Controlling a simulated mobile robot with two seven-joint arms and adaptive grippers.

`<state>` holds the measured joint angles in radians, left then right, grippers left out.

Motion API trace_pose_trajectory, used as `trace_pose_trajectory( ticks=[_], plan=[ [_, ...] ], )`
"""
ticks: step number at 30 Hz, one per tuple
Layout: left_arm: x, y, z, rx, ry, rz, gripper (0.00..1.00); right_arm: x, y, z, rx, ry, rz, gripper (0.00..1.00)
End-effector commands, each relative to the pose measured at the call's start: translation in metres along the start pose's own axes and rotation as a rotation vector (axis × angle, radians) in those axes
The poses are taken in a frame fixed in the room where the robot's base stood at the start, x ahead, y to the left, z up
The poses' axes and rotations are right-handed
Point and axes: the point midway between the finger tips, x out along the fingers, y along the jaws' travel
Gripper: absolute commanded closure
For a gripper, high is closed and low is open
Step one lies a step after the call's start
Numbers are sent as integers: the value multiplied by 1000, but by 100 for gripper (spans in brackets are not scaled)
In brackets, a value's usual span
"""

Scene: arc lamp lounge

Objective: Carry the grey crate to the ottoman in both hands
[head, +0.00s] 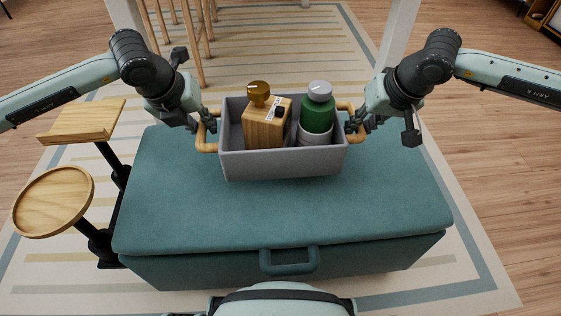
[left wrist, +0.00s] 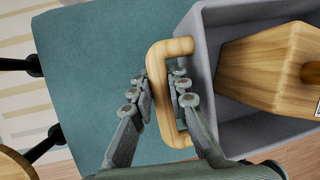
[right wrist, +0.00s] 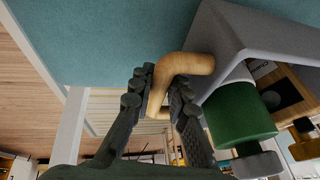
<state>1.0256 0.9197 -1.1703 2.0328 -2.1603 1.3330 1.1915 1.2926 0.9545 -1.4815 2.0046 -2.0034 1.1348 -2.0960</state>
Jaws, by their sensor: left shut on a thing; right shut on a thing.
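The grey crate (head: 285,164) is level above the back middle of the teal ottoman (head: 300,212); I cannot tell whether it touches the top. My left gripper (head: 208,128) is shut on the crate's left wooden handle (left wrist: 172,48), with a finger on each side of the bar. My right gripper (head: 352,124) is shut on the right wooden handle (right wrist: 190,63). Inside the crate stand a wooden bottle (head: 264,122) with a round brown cap and a green bottle (head: 316,117) with a grey cap. Their bases are hidden by the front wall.
Left of the ottoman is a black stand with a round wooden tray (head: 53,202) and a tilted wooden board (head: 82,121). Wooden poles (head: 185,35) and pale uprights stand behind. A striped rug (head: 290,50) lies below. The ottoman's front top is clear.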

Motion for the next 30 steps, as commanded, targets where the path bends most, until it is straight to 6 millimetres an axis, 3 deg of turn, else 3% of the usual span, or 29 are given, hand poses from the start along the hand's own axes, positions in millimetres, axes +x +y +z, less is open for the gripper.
trace_pose_trajectory(
  ticks=[11, 30],
  plan=[
    [10, 6, -1, -5, -5, 9, 100, 9, 6, 2, 4, 4, 8, 100],
    [48, 14, -17, -4, -5, 9, 100, 48, 14, 18, 4, 4, 8, 100]
  ],
)
